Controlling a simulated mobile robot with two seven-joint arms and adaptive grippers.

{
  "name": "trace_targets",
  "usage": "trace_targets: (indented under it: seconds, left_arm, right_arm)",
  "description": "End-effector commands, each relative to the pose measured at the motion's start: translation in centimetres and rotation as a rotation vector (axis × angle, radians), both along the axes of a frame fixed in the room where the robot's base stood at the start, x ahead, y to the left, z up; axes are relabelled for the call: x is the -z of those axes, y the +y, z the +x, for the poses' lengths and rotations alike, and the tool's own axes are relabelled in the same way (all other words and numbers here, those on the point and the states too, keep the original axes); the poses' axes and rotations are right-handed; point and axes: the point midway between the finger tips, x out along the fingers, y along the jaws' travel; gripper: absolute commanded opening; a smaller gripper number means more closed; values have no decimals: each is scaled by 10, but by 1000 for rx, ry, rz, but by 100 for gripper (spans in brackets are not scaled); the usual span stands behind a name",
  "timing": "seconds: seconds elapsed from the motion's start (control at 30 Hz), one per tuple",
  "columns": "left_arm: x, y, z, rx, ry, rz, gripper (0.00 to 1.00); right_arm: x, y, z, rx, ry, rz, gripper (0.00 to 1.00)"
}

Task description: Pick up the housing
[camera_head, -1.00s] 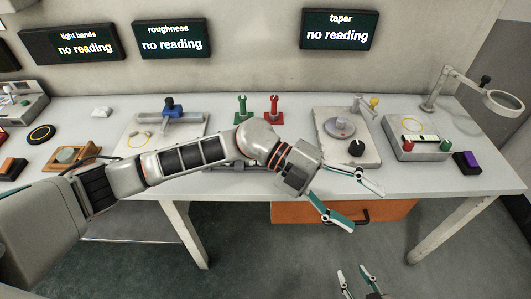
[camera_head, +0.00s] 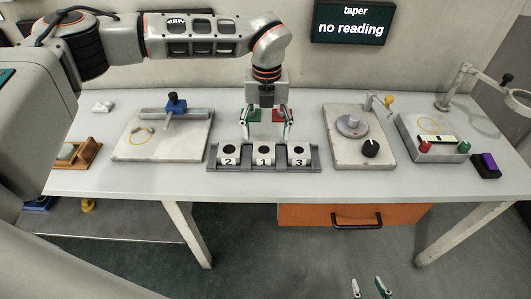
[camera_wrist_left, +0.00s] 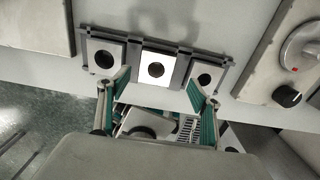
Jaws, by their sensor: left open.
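Three white blocks with round dark bores, which look like the housings, sit in a row in a grey rack (camera_head: 312,146). They are marked 2 (camera_head: 228,155), 1 (camera_head: 264,155) and 3 (camera_head: 299,155) from left to right. In the left wrist view the middle block (camera_wrist_left: 155,71) lies just beyond and between my fingertips. My left gripper (camera_head: 266,137) points down above the rack, near the middle block. Its fingers (camera_wrist_left: 156,90) are spread and empty. My right gripper (camera_head: 369,286) is low at the bottom edge, its fingers apart and empty.
Green (camera_head: 254,115) and red (camera_head: 283,116) handled tools stand behind my left gripper, partly hidden. A plate with a blue-clamped fixture (camera_head: 128,148) is left of the rack. A plate with a dial and knob (camera_head: 375,158) is right. Bare tabletop lies in front.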

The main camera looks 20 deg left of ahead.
Motion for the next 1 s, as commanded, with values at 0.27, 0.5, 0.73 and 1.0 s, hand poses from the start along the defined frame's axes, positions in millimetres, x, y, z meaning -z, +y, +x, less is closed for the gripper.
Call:
trace_targets:
  seconds: [0.27,0.5,0.73,1.0]
  left_arm:
    - [23,3,-4,0,3,-2,64]
    - [57,5,-7,2,2,-3,64]
    - [60,5,-7,2,1,-3,64]
    - [60,5,-7,2,1,-3,5]
  right_arm:
    - [-1,0,0,0,2,-1,36]
    - [-1,-1,0,-1,2,-3,36]
    - [-1,-1,0,-1,2,-3,36]
    - [-1,-1,0,0,2,-3,36]
